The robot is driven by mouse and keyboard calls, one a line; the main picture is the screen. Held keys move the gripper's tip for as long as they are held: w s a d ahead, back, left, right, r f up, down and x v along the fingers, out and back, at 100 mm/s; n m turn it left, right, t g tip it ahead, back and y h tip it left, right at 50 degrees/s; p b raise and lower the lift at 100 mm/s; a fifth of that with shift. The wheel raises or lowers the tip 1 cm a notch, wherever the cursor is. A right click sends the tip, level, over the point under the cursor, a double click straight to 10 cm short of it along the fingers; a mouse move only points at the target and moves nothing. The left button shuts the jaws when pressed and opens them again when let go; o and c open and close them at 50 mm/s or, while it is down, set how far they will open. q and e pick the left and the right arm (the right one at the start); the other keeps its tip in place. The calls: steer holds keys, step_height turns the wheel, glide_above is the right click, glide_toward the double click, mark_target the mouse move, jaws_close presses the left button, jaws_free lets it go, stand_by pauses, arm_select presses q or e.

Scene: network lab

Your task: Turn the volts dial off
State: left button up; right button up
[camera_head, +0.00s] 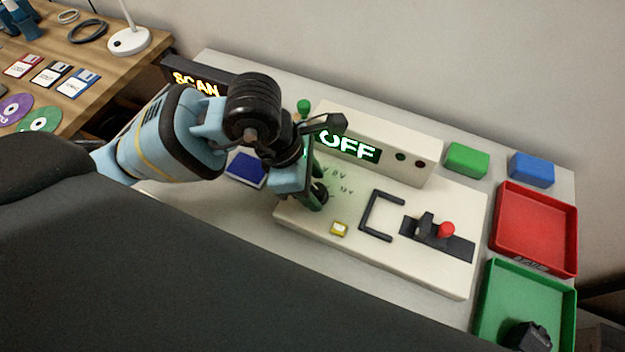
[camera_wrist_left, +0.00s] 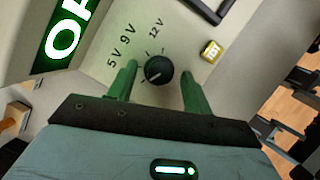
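The volts dial (camera_wrist_left: 158,70) is a round black knob with a white pointer mark on the cream panel (camera_head: 425,270). In the left wrist view its mark points down and left, away from the printed 5V, 9V and 12V labels. My left gripper (camera_head: 313,188) is at the dial, with its green fingers open on either side of it. Gaps show between the fingers and the knob in the wrist view. In the head view the gripper partly hides the dial. The green-lit display (camera_head: 348,147) reads OFF. My right gripper is not in view.
A yellow button (camera_head: 339,229), a black handle (camera_head: 370,215) and a red-knobbed lever (camera_head: 446,230) are on the panel. A red tray (camera_head: 572,235) and a green tray (camera_head: 483,305) are at right. A SCAN sign (camera_head: 197,83) stands behind my left arm.

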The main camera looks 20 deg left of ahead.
arm_select(q)
steer(key=v, duration=0.7)
steer(key=shift+r, duration=0.4)
steer(key=shift+a, duration=0.1)
